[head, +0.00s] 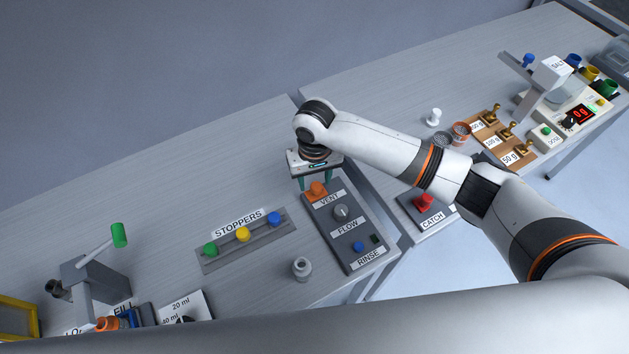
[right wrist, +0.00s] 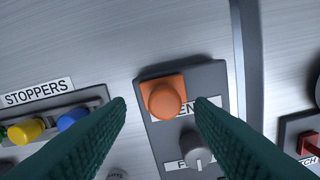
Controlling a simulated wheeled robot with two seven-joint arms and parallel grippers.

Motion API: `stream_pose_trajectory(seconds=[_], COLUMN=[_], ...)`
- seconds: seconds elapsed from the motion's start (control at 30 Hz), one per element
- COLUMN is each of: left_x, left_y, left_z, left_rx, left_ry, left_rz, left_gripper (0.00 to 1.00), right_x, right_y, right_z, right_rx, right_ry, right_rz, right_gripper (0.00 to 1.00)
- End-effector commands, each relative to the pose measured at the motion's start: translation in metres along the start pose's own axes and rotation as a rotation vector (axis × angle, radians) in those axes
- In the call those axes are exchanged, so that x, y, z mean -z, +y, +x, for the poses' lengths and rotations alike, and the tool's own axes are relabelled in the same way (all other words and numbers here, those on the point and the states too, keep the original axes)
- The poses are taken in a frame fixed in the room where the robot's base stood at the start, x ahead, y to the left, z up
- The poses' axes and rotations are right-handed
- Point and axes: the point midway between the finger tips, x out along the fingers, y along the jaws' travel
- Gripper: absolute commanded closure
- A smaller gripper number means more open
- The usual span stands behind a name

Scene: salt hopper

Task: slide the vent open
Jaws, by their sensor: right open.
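The orange vent slider (head: 317,188) sits at the far end of a dark grey panel (head: 359,242), by the label VENT. My right gripper (head: 315,181) is above that end of the panel, pointing down. In the right wrist view the orange vent knob (right wrist: 165,99) lies between the two open green fingers (right wrist: 160,102), which are apart from each other and hold nothing. I cannot tell how far the fingertips are above the knob. My left gripper is not in view.
The panel also has a FLOW knob (head: 341,211) and a blue RINSE button (head: 358,246). A rack of stoppers (head: 246,240) lies left of it, and a small grey bottle (head: 301,268) stands in front. A red catch (head: 424,202) is to the right, past a gap between tables.

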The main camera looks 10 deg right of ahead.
Motion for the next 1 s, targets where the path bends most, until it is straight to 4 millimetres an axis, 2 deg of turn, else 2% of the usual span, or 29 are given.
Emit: stream_pose_trajectory(seconds=[0.3, 0.5, 0.67, 1.0], left_x=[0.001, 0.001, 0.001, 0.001], left_y=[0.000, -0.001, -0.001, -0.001], left_z=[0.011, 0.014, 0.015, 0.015], left_rx=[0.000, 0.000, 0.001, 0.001], left_ry=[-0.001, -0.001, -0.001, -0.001], left_rz=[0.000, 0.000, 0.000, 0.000], left_gripper=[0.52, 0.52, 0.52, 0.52], right_x=[-0.001, 0.000, 0.001, 0.001], right_y=[0.002, 0.002, 0.002, 0.002], right_z=[-0.067, -0.094, -0.101, -0.101], right_rx=[-0.002, -0.002, -0.001, -0.001], right_ry=[-0.005, -0.002, 0.000, 0.000], right_rz=[-0.003, -0.002, -0.002, -0.002], right_gripper=[0.52, 0.52, 0.52, 0.52])
